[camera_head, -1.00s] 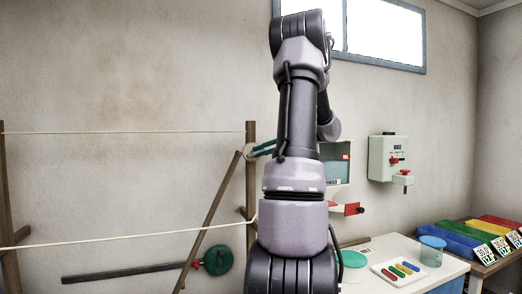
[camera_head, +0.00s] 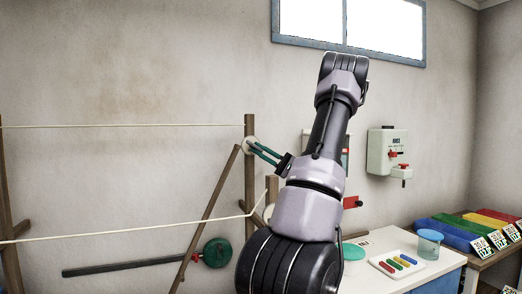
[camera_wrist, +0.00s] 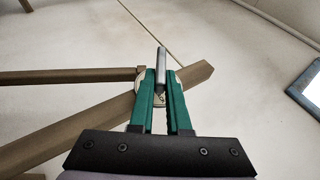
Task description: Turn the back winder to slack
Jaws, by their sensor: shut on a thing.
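The back winder (camera_head: 249,145) is a pale round disc on the far wooden post (camera_head: 250,182). The back line (camera_head: 120,126) runs nearly straight to this post. My gripper (camera_head: 256,148) has green fingers and reaches the winder from the right. In the wrist view, my gripper (camera_wrist: 160,82) is shut on the winder's grey metal handle (camera_wrist: 161,62), which sticks up between the fingers. The fingers hide part of the disc. The front line (camera_head: 130,235) hangs lower and runs to a nearer, shorter post (camera_head: 271,190), partly hidden by my arm.
A slanting wooden brace (camera_head: 208,215) leans on the far post. A green disc on a bar (camera_head: 217,252) is low by the wall. At right are a white wall dispenser (camera_head: 388,150), a white table (camera_head: 385,243) with a tray of coloured pieces (camera_head: 396,264), and coloured bins (camera_head: 450,234).

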